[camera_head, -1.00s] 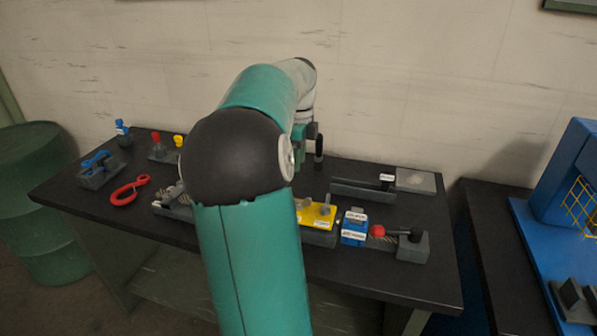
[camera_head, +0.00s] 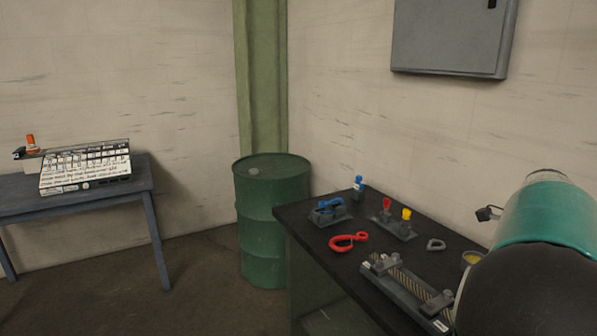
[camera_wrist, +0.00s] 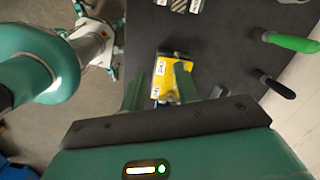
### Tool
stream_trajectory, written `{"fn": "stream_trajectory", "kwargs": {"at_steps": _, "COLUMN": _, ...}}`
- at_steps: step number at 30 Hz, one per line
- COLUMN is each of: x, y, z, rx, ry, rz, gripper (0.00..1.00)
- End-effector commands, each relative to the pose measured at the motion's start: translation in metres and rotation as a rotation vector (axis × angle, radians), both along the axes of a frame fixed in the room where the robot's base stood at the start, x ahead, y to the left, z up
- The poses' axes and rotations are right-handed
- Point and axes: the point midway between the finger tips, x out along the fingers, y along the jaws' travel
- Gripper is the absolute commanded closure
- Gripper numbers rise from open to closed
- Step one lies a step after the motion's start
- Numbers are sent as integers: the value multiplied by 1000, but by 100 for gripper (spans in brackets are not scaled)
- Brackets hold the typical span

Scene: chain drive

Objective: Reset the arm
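My gripper (camera_wrist: 160,88) shows in the wrist view with its two green fingers spread apart. A yellow block (camera_wrist: 168,75) with white labels lies beyond and partly between the fingertips. A gap shows between it and the left finger, and the right finger overlaps its edge in the picture. My arm's teal and black links fill the right edge of the head view, where the gripper itself is out of frame.
The dark workbench (camera_head: 300,222) holds a red hook (camera_head: 348,242), a blue clamp (camera_head: 327,208), red and yellow-topped pegs and a chain fixture (camera_head: 405,290). A green drum (camera_head: 268,215) stands beside it. A green-handled tool (camera_wrist: 290,42) and a black-handled one (camera_wrist: 278,87) are right.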

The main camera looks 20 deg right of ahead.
Motion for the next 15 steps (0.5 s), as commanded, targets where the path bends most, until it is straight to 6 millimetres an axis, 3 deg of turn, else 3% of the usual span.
{"fn": "stream_trajectory", "kwargs": {"at_steps": 1, "x": 14, "y": 29, "z": 5, "rx": -13, "ry": -33, "rz": 143, "gripper": 69}}
{"fn": "stream_trajectory", "kwargs": {"at_steps": 6, "x": 45, "y": 124, "z": 11, "rx": -89, "ry": -116, "rz": 653, "gripper": 69}}
{"fn": "stream_trajectory", "kwargs": {"at_steps": 11, "x": 55, "y": 215, "z": 12, "rx": -199, "ry": -173, "rz": 1137, "gripper": 69}}
{"fn": "stream_trajectory", "kwargs": {"at_steps": 15, "x": 47, "y": 291, "z": 7, "rx": -329, "ry": -203, "rz": 1558, "gripper": 69}}
